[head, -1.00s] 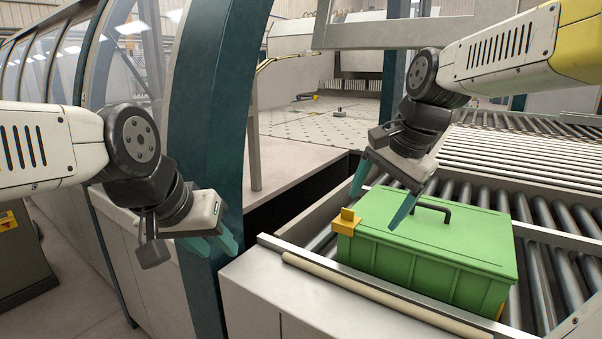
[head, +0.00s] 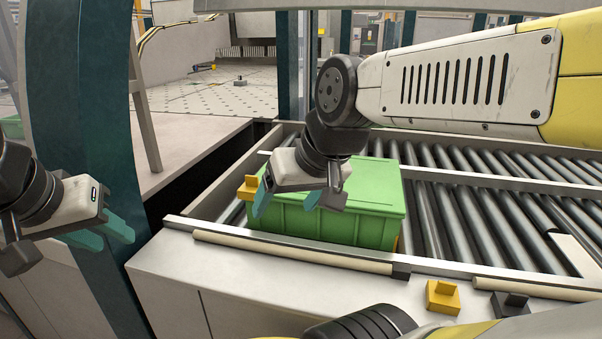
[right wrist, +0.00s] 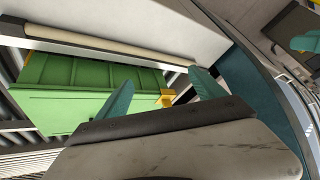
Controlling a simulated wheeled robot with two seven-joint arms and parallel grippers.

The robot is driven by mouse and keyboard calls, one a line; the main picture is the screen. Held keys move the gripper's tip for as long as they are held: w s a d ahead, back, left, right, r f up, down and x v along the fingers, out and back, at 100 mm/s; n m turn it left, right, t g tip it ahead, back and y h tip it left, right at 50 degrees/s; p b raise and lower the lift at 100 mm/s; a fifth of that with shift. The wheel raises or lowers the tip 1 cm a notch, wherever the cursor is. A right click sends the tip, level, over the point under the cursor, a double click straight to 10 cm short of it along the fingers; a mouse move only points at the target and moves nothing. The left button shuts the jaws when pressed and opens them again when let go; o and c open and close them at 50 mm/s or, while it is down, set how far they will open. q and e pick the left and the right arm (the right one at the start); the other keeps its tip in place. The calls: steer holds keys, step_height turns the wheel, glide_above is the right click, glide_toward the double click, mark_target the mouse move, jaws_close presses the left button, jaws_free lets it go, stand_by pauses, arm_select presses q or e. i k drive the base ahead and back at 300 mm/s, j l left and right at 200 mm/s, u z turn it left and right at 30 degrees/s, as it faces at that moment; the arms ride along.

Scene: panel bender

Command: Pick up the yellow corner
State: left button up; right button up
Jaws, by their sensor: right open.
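A small yellow corner (head: 248,188) sits at the left front corner of a green lidded box (head: 330,222). Another yellow corner (head: 442,297) lies on the white ledge at lower right. My right gripper (head: 284,206) is open and empty in front of the box, near its yellow corner. In the right wrist view that yellow corner (right wrist: 167,97) shows between the two teal fingers (right wrist: 162,90). The finger on the left overlaps the box. I see no contact with the corner. My left gripper (head: 112,240) is open and empty, left of the ledge.
The box stands on a roller conveyor (head: 470,215). A white ledge (head: 250,285) with a pale bar (head: 290,252) runs along its front. A black corner piece (head: 510,305) lies right of the ledge's yellow corner. A dark teal post (head: 75,110) stands near my left gripper.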

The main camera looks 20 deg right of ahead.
mark_target(441, 296)
steer(key=z, duration=2.2)
